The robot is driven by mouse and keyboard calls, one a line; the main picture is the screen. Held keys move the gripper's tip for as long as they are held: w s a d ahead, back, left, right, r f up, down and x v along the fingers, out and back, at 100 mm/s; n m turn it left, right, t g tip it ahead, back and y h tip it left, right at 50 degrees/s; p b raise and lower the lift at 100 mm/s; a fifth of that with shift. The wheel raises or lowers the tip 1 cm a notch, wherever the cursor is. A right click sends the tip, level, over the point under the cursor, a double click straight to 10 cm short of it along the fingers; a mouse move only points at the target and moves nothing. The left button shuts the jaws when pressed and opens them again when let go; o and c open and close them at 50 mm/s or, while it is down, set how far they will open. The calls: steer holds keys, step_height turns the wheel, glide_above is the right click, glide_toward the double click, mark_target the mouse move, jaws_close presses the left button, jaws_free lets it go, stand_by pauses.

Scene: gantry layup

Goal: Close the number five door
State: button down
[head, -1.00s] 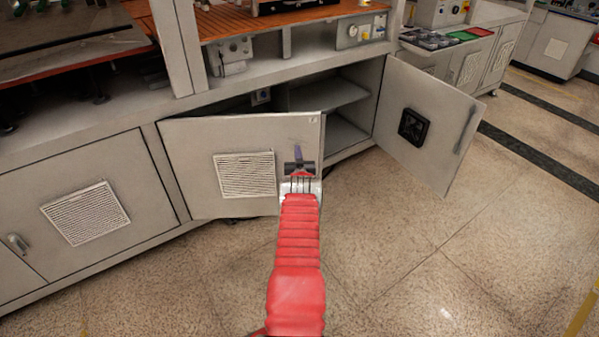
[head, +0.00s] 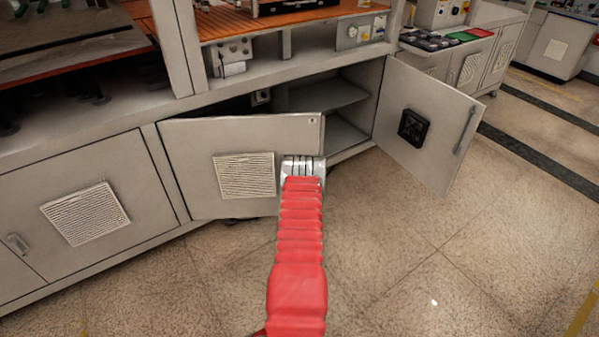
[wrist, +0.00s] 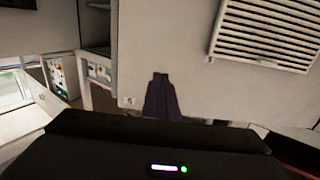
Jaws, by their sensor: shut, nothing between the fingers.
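The left cabinet door (head: 240,135) stands part open, hinged on its left, with a white vent (head: 245,175) and a small mark near its top right corner. I cannot read a number on it. The right door (head: 425,120) of the same cabinet stands wide open, with a black fan cover and a handle. In the wrist view, the shut fingers of my gripper (wrist: 162,98) are in front of the left door's face (wrist: 165,40), between its vent and its small label. I cannot tell whether they touch it. In the head view, my arm's end hides the gripper.
The cabinet's shelves (head: 325,93) show between the two doors. A shut door (head: 75,205) with a vent is at the left. The worktop with orange slats (head: 290,18) is above. The speckled floor (head: 400,250) at the right is clear.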

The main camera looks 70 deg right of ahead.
steer(key=shift+v, duration=1.7)
